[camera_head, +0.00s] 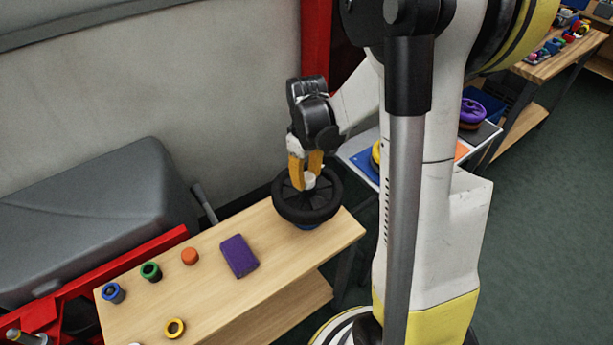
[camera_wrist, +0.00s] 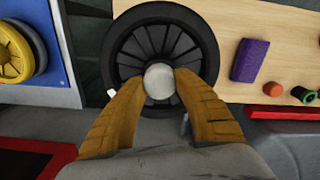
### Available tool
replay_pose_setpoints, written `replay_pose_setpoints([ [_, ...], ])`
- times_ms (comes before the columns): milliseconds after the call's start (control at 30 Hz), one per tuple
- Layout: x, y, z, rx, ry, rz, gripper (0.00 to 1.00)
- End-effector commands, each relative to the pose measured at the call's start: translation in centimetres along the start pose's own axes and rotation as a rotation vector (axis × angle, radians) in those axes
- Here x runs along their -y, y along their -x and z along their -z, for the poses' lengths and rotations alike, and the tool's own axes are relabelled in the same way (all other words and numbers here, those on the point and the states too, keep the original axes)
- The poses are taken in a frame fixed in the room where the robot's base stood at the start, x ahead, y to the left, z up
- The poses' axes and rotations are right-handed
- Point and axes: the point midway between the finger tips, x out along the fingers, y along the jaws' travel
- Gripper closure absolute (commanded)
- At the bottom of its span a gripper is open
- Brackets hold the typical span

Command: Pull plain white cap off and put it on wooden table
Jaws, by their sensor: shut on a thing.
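The plain white cap (camera_wrist: 160,81) is round and sits at the centre of a black spoked wheel in the wrist view. It also shows small and pale in the head view (camera_head: 309,181). My gripper (camera_head: 305,178) has two orange-yellow fingers and points down over the wheel. In the wrist view the fingertips (camera_wrist: 160,84) are shut on the cap from both sides. The black wheel (camera_head: 306,212) lies flat at the right end of the wooden table (camera_head: 215,290). I cannot tell whether the cap is still seated on the wheel.
A purple block (camera_head: 239,257), an orange cylinder (camera_head: 190,256), green (camera_head: 151,271) and blue (camera_head: 113,293) rings, and a yellow ring (camera_head: 175,327) stand on the table. Bare wood lies between them. A grey tank (camera_head: 90,215) is behind. A side table (camera_head: 357,155) stands right of the wheel.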

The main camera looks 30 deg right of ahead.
Motion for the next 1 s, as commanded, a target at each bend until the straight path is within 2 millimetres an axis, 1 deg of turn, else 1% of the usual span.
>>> replay_pose_setpoints([
  [1000,0.0,1.8,0.0,0.0,0.0,0.0,1.0],
])
